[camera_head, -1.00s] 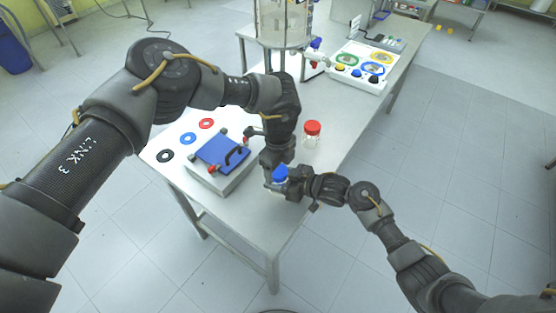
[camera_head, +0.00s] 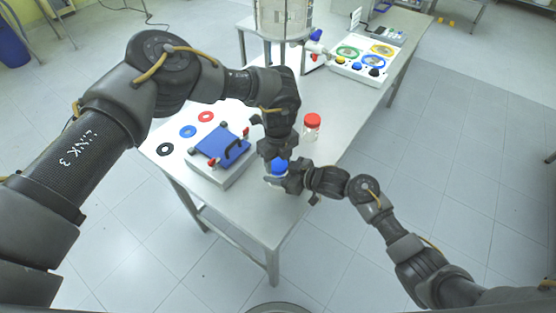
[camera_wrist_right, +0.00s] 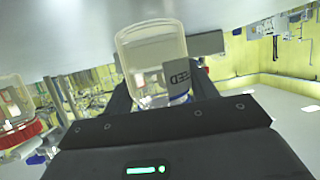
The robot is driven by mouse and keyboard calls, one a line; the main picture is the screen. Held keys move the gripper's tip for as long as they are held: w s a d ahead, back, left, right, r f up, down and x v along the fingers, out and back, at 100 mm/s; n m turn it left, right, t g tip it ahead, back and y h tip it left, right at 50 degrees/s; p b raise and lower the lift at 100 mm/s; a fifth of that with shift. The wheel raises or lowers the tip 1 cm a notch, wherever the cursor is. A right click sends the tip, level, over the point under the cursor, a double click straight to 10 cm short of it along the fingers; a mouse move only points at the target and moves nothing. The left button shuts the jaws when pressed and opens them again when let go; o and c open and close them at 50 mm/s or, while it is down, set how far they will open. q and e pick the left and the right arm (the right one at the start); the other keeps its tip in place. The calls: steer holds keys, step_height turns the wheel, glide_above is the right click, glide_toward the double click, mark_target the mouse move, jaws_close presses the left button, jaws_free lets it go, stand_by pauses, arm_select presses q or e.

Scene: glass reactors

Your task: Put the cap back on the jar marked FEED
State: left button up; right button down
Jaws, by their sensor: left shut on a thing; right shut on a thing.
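The glass jar (camera_wrist_right: 150,50) shows upside down in the right wrist view, between the fingers of my right gripper (camera_wrist_right: 165,98). Its dark label (camera_wrist_right: 183,78) appears to read FEED. The blue cap (camera_head: 279,166) is at the jar's mouth; a strip of blue also shows low on the jar in the wrist view. My left gripper (camera_head: 276,159) comes down from above and is shut on the cap. My right gripper (camera_head: 289,180) reaches in from the right, shut on the jar. I cannot tell whether the cap is seated.
A red-capped jar (camera_head: 312,126) stands just behind on the metal table (camera_head: 255,215). A glass reactor (camera_head: 285,18) and a white tray (camera_head: 345,68) are farther back.

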arm_select(q)
steer(key=m, duration=0.2)
steer(key=shift+m, duration=0.3)
steer(key=o, duration=1.1)
steer(key=shift+c, duration=0.2)
steer(key=shift+r, duration=2.25)
